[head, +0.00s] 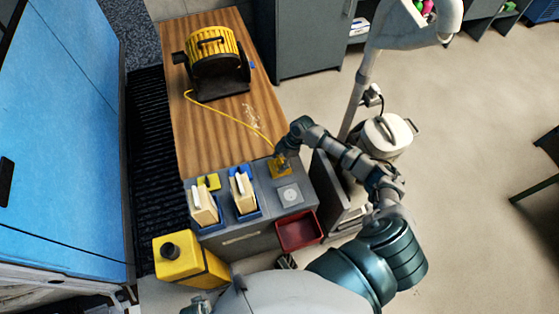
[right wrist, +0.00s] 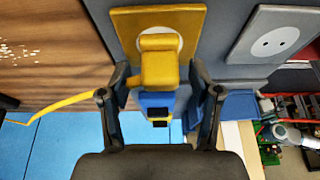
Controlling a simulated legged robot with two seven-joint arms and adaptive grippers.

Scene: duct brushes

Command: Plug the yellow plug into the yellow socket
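The yellow socket (head: 272,172) is a square yellow plate on the grey bench unit; in the right wrist view its plate (right wrist: 128,25) has a white round face. The yellow plug (right wrist: 158,68) sits against that face, and I cannot tell how deep it is in. My right gripper (right wrist: 160,95) is open, with one finger on each side of the plug and a small gap at both sides. In the head view the right gripper (head: 281,160) is over the socket and hides the plug. My left gripper is not in view.
A yellow cable (head: 228,116) runs across the wooden table (head: 195,140) from a yellow and black reel (head: 213,55). A grey socket (head: 290,195) is beside the yellow one. Blue holders with cream blocks (head: 203,202), a red bin (head: 299,232) and a yellow canister (head: 185,262) are near.

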